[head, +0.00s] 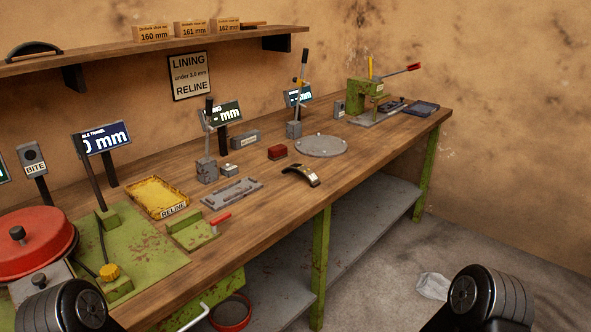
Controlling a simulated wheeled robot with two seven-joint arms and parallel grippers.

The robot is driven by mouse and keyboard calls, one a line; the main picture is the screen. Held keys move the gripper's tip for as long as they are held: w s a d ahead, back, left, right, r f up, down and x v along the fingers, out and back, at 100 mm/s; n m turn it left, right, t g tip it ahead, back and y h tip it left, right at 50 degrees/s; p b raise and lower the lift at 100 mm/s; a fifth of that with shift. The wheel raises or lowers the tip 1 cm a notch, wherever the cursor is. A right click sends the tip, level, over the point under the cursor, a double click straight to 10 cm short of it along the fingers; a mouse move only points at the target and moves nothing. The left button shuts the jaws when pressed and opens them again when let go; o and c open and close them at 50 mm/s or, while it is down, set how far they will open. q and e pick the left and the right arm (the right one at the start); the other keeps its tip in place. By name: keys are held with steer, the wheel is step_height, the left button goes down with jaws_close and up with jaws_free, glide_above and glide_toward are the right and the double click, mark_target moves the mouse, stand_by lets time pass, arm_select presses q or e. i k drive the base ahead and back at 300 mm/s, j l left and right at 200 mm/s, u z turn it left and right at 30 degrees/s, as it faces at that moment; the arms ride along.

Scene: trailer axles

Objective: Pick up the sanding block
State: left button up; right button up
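A small dark-red block (277,152), which looks like the sanding block, lies on the wooden workbench (350,163). It sits near the middle of the bench, just left of a round grey plate (321,146). Nothing touches it from above. A grey labelled block (245,139) lies behind and to the left of it. Parts of my two arms show at the bottom left and bottom right corners. Neither gripper's fingers are in view.
A curved metal-and-black brake shoe (301,175) lies in front of the red block. A grey lever stand (207,168), a grey plate (232,193) and a yellow tray (158,196) stand to the left. A green press (365,97) stands at the far right.

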mark_target(276, 153)
steer(key=i+l+u, duration=0.1)
steer(key=i+l, duration=0.15)
steer(key=l, duration=0.3)
steer(key=i+l+u, duration=0.15)
steer(key=l, duration=0.35)
steer(key=i+l+u, duration=0.1)
steer(key=i+l, duration=0.2)
steer(key=l, duration=0.3)
steer(key=i+l+u, duration=0.1)
steer(key=l, duration=0.5)
steer(key=i+l+u, duration=0.1)
steer(key=i+l, duration=0.15)
steer(key=l, duration=0.35)
steer(key=i+l+u, duration=0.15)
steer(key=l, duration=0.45)
steer(key=i+l+u, duration=0.1)
steer(key=l, duration=0.5)
steer(key=i+l+u, duration=0.1)
steer(key=l, duration=0.55)
